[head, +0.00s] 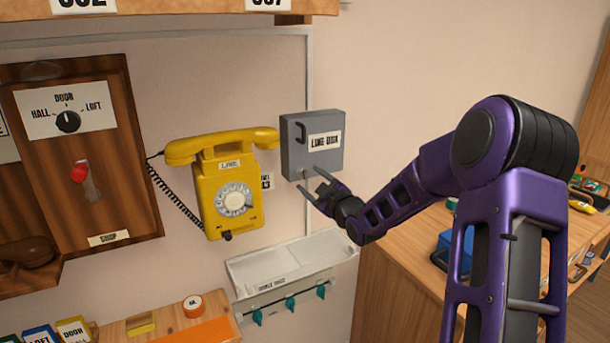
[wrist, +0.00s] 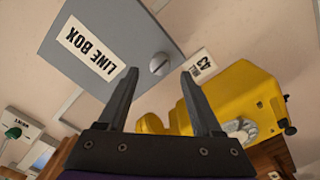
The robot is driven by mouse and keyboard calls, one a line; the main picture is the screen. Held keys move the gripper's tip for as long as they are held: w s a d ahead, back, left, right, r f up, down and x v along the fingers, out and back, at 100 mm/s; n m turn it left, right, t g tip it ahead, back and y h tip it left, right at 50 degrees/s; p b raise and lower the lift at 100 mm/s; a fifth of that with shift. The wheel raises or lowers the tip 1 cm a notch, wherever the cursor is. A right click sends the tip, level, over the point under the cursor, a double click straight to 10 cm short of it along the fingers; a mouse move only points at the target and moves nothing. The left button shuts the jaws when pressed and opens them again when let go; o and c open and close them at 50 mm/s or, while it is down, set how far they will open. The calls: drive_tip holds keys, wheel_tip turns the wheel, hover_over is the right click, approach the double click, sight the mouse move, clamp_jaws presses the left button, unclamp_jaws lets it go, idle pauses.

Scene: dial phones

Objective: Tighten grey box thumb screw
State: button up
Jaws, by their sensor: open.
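The grey box (head: 312,143), labelled as the line box, is mounted on the wall right of the yellow phone. It also shows in the wrist view (wrist: 117,32), at the upper left. Its slotted round thumb screw (wrist: 159,64) sits near the box's edge, ahead of and roughly between my fingertips. My gripper (head: 314,182) is open and empty, just below the lower part of the box in the head view. In the wrist view its two fingers (wrist: 158,82) are apart, with nothing between them. I cannot tell the exact gap from fingertips to screw.
The yellow dial phone (head: 228,185) hangs close left of the box, its coiled cord to a wooden switch panel (head: 90,155). A white tray (head: 280,266) with teal knobs is below. A wooden desk (head: 420,250) stands at right. Bare wall lies above the box.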

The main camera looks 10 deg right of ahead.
sight(303, 174)
drive_tip(key=shift+x, duration=1.9)
clamp_jaws()
